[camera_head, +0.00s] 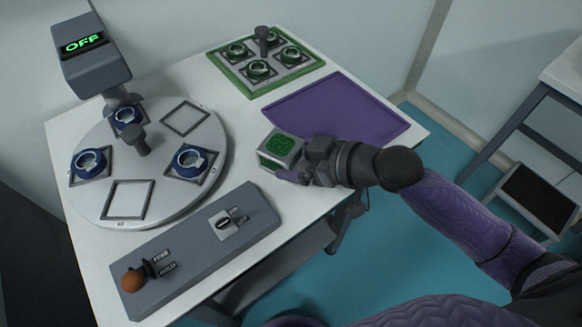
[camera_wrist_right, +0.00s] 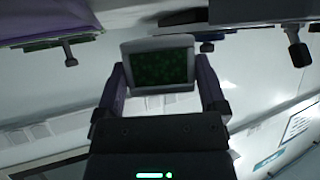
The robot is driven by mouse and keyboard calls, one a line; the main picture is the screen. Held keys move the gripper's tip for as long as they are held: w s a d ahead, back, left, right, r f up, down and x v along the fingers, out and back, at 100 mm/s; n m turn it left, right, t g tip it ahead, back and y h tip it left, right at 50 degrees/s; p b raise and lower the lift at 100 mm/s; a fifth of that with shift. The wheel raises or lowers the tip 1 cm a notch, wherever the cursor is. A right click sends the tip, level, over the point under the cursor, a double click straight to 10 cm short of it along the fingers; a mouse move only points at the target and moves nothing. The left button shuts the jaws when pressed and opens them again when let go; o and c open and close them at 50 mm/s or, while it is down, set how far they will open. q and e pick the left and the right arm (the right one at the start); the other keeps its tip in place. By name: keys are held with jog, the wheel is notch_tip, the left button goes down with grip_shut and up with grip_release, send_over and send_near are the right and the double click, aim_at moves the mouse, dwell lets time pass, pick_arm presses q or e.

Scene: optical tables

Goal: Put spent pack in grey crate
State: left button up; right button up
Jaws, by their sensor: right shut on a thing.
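My right gripper (camera_head: 292,168) is shut on a pack (camera_head: 283,147), a small light-grey box with a green patterned face. It holds the pack near the right edge of the white table. In the right wrist view the pack (camera_wrist_right: 164,68) sits between the two purple fingers of the gripper (camera_wrist_right: 163,90), with its dark green face showing. A grey-rimmed box with a dark inside (camera_head: 540,201) stands low at the far right; it looks like the grey crate. My left gripper is not in view.
The white table (camera_head: 240,165) carries a round turntable (camera_head: 150,165) with several blue-ringed parts, a grey control panel (camera_head: 205,250) with an orange knob, a purple mat (camera_head: 335,110) and a green-edged tray (camera_head: 267,62). An "OFF" display (camera_head: 85,45) stands behind. Teal floor separates another table.

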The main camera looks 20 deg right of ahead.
notch_tip(320, 180, down, 4)
jog(key=shift+r+b, duration=0.2)
jog(key=shift+b, duration=0.3)
jog(key=shift+r, duration=0.1)
jog(key=o, duration=0.9)
jog(key=shift+o, duration=0.7)
